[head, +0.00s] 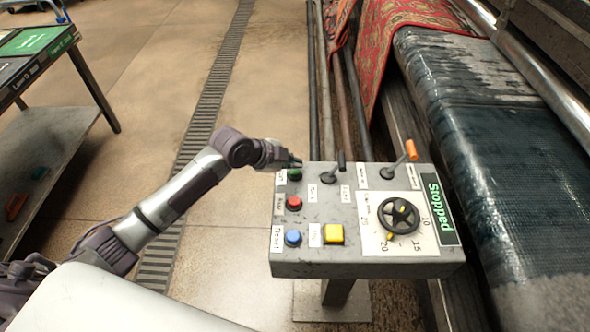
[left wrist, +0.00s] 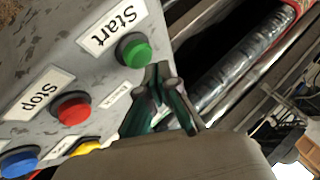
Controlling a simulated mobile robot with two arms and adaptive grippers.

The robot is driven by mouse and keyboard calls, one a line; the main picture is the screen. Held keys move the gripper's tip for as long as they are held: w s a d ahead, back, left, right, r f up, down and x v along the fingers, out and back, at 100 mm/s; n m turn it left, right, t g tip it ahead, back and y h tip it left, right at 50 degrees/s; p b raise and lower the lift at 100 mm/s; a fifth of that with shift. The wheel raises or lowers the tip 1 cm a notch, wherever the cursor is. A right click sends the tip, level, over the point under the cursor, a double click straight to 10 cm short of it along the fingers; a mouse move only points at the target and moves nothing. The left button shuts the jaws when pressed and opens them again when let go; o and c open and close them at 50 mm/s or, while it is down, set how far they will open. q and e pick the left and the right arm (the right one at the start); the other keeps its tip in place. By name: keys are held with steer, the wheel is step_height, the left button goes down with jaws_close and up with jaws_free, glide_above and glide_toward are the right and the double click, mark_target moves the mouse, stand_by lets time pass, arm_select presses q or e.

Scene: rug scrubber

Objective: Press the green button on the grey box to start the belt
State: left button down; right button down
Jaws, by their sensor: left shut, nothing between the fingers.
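The grey box (head: 320,262) stands in the middle of the head view with labelled buttons on its top. The green button (head: 294,174) is at its far left corner; in the left wrist view it is the round green cap (left wrist: 134,51) beside the label "Start". My left gripper (head: 292,161) is at that corner, just beyond the green button in the head view. Its shut, empty fingertips (left wrist: 156,76) appear beside the green cap in the left wrist view. I cannot tell whether they touch it. A sign on the box reads "Stopped" (head: 440,208). My right gripper is out of view.
A red button (head: 294,203), a blue button (head: 292,238) and a yellow square button (head: 334,234) share the panel. Levers (head: 400,160) rise near its far edge, and a black dial (head: 398,214) is at right. The belt (head: 500,160) with a red rug (head: 400,22) lies beyond.

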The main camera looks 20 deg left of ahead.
arm_select(q)
steer(key=shift+f, duration=0.3)
